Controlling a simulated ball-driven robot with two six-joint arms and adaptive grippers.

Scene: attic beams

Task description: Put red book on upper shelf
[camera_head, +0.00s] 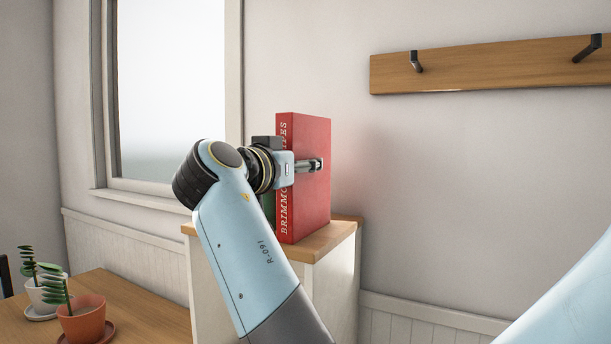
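The red book (308,208) stands upright at the top of a white cabinet with a wooden top (318,249), its lettered spine facing front left. Its lower edge is at the wooden top; I cannot tell whether it touches. My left gripper (312,165) is at the book's upper half, its body in front of the spine. One finger lies along the front cover, touching or very close; the other finger is hidden, so its grip is unclear. Part of a green object (268,206) shows behind the red book. My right gripper is out of view. No upper shelf is identifiable.
A wooden rail with dark hooks (480,66) is on the wall at upper right. A wooden table (140,305) at lower left holds a plant in a terracotta pot (83,318) and one in a white pot (46,293). A window (170,85) is behind.

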